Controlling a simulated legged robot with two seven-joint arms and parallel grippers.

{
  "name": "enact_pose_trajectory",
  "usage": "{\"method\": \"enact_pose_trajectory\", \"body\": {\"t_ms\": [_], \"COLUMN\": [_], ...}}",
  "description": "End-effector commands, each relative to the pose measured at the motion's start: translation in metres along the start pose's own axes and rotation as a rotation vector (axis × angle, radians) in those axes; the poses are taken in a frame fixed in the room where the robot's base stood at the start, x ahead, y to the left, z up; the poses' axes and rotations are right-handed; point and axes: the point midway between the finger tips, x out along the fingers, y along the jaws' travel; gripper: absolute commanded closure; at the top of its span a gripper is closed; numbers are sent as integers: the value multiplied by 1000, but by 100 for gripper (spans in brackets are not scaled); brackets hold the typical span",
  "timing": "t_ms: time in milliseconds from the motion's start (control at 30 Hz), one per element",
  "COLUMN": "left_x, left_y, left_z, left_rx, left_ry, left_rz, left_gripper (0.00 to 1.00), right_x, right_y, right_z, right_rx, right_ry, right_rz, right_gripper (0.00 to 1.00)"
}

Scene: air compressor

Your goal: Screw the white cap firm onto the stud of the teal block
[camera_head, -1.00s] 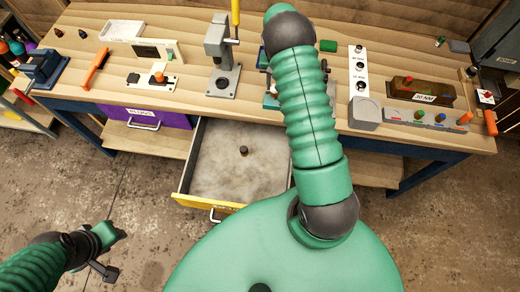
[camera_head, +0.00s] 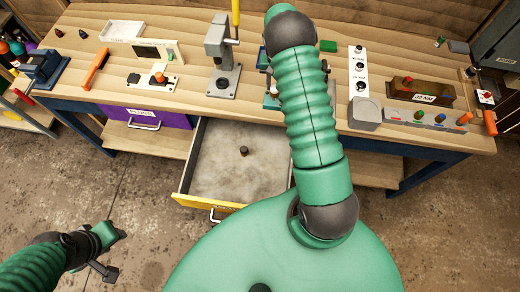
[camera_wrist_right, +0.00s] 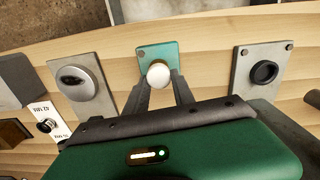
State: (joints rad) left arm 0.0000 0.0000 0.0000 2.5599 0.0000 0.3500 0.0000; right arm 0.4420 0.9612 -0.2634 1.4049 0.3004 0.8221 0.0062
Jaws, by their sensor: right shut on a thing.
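In the right wrist view the white cap (camera_wrist_right: 158,74) appears as a round ball shape over the teal block (camera_wrist_right: 157,54). My right gripper (camera_wrist_right: 161,80) is shut on the cap, with one finger on each side. The stud is hidden under the cap, so I cannot tell how far down the cap sits. In the head view my right arm covers most of this spot; only an edge of the teal block (camera_head: 270,101) shows beside it. My left gripper (camera_head: 104,252) hangs over the floor at the lower left, away from the bench; its jaw opening is unclear.
In the right wrist view a grey plate with a black ring (camera_wrist_right: 264,72) stands right of the block, and a plate with a round silver part (camera_wrist_right: 78,82) stands left. An open drawer (camera_head: 208,204) holding a dark knob (camera_head: 244,151) juts from the bench (camera_head: 185,40).

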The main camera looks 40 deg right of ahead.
Motion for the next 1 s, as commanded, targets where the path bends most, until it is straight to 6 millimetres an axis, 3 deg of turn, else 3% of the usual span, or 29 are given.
{"method": "enact_pose_trajectory", "body": {"t_ms": [1000], "left_x": [15], "left_y": [0], "left_z": [4], "left_rx": [0], "left_ry": [0], "left_rz": [0], "left_gripper": [64], "right_x": [23], "right_y": [0], "right_z": [0], "right_rx": [0], "right_ry": [0], "right_rz": [0], "right_gripper": [100]}}
